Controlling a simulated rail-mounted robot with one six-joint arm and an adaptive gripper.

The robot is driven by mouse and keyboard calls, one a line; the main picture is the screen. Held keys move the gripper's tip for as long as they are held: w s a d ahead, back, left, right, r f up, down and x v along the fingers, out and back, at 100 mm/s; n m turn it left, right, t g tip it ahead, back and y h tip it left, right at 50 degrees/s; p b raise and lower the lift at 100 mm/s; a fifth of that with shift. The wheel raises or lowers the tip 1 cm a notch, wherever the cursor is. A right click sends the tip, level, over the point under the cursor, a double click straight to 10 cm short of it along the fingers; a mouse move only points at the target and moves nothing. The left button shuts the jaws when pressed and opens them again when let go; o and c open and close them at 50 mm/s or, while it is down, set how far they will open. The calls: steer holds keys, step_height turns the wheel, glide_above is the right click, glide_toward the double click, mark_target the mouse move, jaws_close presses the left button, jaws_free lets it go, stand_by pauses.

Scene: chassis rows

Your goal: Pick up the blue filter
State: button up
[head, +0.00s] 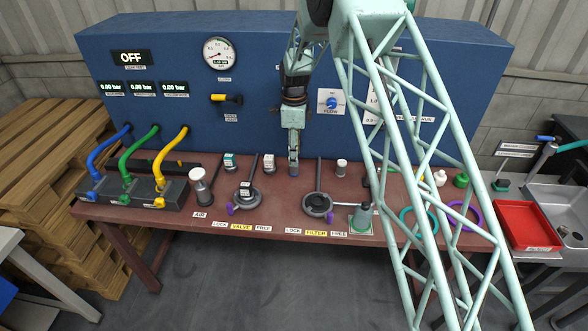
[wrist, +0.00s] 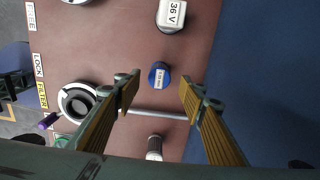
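The blue filter (wrist: 159,75) is a short round piece with a blue rim and a white label on top. It stands on the reddish-brown bench in the wrist view, just beyond and between my fingertips. My gripper (wrist: 160,95) is open, one finger on each side, with a clear gap to the filter; no contact shows. In the head view my gripper (head: 294,168) points down over the back part of the bench and hides most of the filter's place. The round filter holder (head: 318,205) with a purple knob stands nearer the front edge.
A white-topped part marked 36 V (wrist: 172,14) and a dark ribbed part with a pale cap (wrist: 155,147) stand on either side of the filter. A grey rod (wrist: 160,113) lies close by. The blue panel (head: 150,62) rises behind the bench.

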steer(key=shift+f, duration=0.95)
steer(key=shift+f, duration=2.55)
steer(key=shift+s, duration=0.1)
steer(key=shift+c, duration=0.2)
steer(key=c, duration=0.9)
steer(key=shift+r, duration=0.1)
steer(key=shift+r, duration=4.9)
